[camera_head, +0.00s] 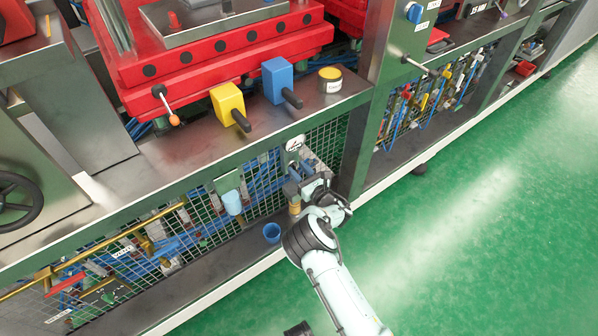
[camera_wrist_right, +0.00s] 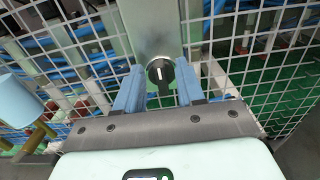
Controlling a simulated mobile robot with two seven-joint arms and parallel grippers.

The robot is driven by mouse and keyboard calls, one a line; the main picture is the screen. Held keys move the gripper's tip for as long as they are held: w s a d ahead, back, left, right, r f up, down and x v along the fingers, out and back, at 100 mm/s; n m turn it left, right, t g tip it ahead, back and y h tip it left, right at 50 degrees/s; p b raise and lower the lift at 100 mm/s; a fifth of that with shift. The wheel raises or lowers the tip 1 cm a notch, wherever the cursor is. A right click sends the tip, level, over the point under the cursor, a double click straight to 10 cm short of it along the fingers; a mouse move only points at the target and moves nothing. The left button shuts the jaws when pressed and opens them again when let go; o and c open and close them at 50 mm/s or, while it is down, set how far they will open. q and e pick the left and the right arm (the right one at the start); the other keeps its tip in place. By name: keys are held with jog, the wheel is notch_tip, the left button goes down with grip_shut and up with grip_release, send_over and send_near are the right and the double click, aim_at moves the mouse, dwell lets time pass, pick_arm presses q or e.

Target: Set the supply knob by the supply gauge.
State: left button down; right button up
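The supply gauge (camera_head: 295,143), a small white round dial, sits at the top of the mesh guard in the head view. My right gripper (camera_head: 308,182) is just below it and in front of the mesh. In the right wrist view the supply knob (camera_wrist_right: 160,72) is black and round with a white pointer line, on a grey-green plate. The two blue fingers of the right gripper (camera_wrist_right: 160,82) stand apart, one on each side of the knob, with gaps visible. The knob is hidden in the head view. My left gripper is not seen.
The steel ledge above carries a yellow block (camera_head: 228,103) and a blue block (camera_head: 278,78) with black handles. The green floor (camera_head: 480,220) at right is clear.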

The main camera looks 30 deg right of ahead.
grip_shut()
